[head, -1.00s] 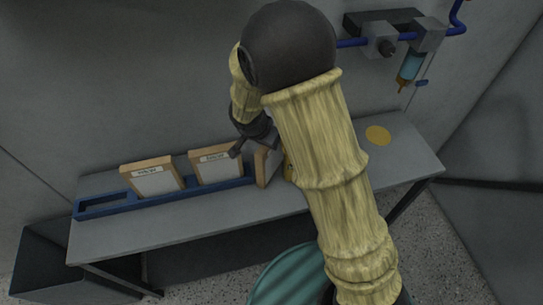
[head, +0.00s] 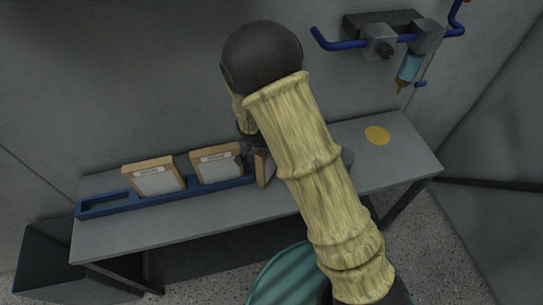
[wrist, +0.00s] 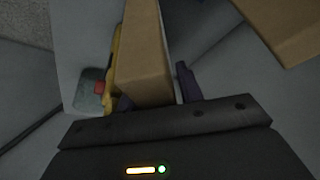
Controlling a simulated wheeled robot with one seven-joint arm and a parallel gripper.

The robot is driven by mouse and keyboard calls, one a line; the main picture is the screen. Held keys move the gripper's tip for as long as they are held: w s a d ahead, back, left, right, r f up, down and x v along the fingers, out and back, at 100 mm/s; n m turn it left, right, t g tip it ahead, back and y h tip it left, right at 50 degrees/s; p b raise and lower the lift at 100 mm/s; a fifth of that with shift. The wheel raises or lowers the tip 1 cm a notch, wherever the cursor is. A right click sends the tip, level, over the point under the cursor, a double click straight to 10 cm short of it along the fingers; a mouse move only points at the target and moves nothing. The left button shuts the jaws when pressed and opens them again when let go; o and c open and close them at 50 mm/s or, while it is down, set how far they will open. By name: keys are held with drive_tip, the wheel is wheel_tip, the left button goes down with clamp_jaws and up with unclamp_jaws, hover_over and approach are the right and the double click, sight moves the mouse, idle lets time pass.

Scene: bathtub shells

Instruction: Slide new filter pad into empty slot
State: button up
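A long blue slotted rack (head: 150,201) lies on the grey bench. Its left-end slot is empty. Two wood-framed pads with white faces and labels, the left pad (head: 155,177) and the middle pad (head: 217,165), stand tilted back in it. A third framed pad (head: 262,168) stands edge-on near the rack's right end, partly behind my arm; its seating is hidden. My gripper (head: 245,153) is down at this third pad, mostly hidden by my arm. In the wrist view, the fingers of my gripper (wrist: 155,93) are apart, with the pad's brown edge (wrist: 146,55) between them and a gap at the right finger.
A yellow disc (head: 377,135) lies on the bench's right part. Blue pipe with a valve and teal cylinder (head: 410,67) is on the wall. The wrist view shows a yellow item and a grey-teal item with red (wrist: 90,92) beside the pad, and another brown frame (wrist: 285,28).

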drive_tip(key=shift+f, duration=0.1)
idle(0.6)
clamp_jaws()
